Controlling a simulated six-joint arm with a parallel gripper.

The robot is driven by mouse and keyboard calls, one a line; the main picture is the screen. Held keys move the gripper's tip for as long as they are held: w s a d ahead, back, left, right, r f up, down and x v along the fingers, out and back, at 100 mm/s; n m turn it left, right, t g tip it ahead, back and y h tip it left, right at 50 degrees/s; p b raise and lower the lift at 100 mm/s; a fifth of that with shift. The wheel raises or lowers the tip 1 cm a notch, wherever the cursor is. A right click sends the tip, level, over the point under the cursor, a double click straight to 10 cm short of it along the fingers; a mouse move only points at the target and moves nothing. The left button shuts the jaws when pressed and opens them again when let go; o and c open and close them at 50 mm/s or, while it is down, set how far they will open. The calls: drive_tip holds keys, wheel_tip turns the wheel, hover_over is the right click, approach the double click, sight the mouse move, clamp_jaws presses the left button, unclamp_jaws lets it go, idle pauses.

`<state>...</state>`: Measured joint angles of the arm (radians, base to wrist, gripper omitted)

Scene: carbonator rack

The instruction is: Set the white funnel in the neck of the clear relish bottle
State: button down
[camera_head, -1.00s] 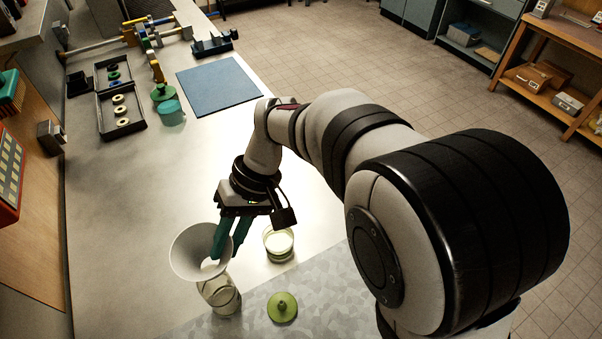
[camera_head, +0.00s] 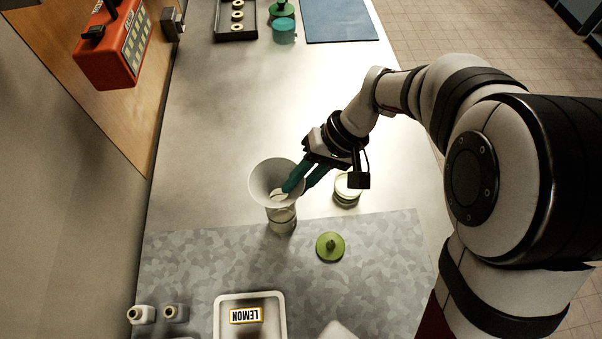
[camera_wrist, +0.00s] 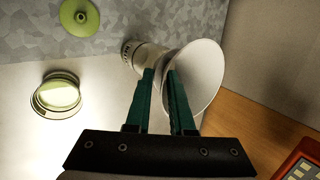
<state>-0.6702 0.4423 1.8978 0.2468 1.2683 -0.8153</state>
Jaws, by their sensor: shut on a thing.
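The white funnel (camera_head: 272,177) is a wide cone, held by my gripper (camera_head: 293,190) with its green fingers shut on it. It also shows in the wrist view (camera_wrist: 200,72), beside the fingertips (camera_wrist: 162,80). The clear relish bottle (camera_head: 282,220) stands upright on the bench under the funnel in the head view. In the wrist view the bottle (camera_wrist: 128,50) lies just beyond the funnel. The funnel's stem is hidden, so I cannot tell whether it is inside the neck or above it.
A glass jar (camera_head: 346,190) with pale contents stands right of my gripper. A green knobbed lid (camera_head: 330,247) lies on the grey mottled mat (camera_head: 390,250). A white tray (camera_head: 220,300) with a LEMON label and small bottles (camera_head: 141,314) are at the front. The bench left of the funnel is clear.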

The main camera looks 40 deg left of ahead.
drive_tip(key=shift+f, duration=0.15)
drive_tip(key=c, duration=0.7)
unclamp_jaws()
drive_tip(key=v, duration=1.6)
drive_tip(key=shift+s, duration=0.15)
